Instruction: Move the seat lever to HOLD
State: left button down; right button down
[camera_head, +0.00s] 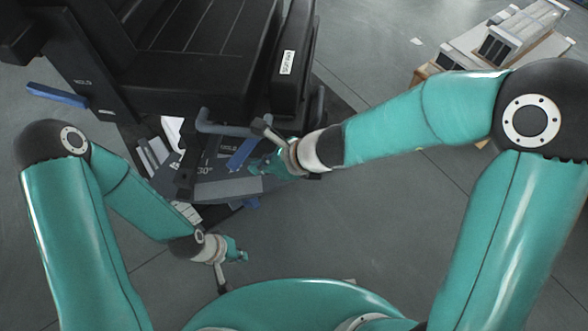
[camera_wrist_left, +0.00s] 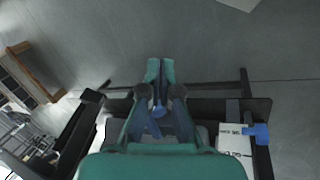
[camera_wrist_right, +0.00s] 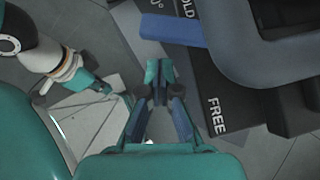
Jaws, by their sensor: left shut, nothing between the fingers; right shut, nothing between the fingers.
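A blue lever (camera_head: 243,152) stands out from a dark plate under the seat (camera_head: 205,60), by a HOLD label and a 30° mark. In the right wrist view the lever (camera_wrist_right: 172,30) lies between the HOLD label (camera_wrist_right: 186,8) and the FREE label (camera_wrist_right: 215,115), nearer HOLD. My right gripper (camera_head: 262,164) is shut and empty close to the lever; in its wrist view the fingertips (camera_wrist_right: 159,70) are just below the lever, seemingly apart from it. My left gripper (camera_head: 240,254) is shut and empty, low in front of the seat base; it also shows in its wrist view (camera_wrist_left: 160,75).
Another blue lever (camera_head: 57,95) is at the seat's left side beside a HOLD label. A grey-blue bar (camera_head: 225,128) runs under the seat front, close above my right gripper. White boxes (camera_head: 515,35) stand at the back right. The floor at lower centre is clear.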

pick_arm(q)
jog(key=shift+f+b, duration=1.1)
jog(key=shift+f, duration=0.4)
pick_arm(e)
jog(key=shift+w+a+m+t, duration=0.1)
jog(key=shift+a+m+t, duration=0.25)
jog(key=shift+a, duration=0.8)
pick_arm(q)
jog(key=shift+d, duration=0.1)
pick_arm(e)
jog(key=shift+a+r, duration=0.1)
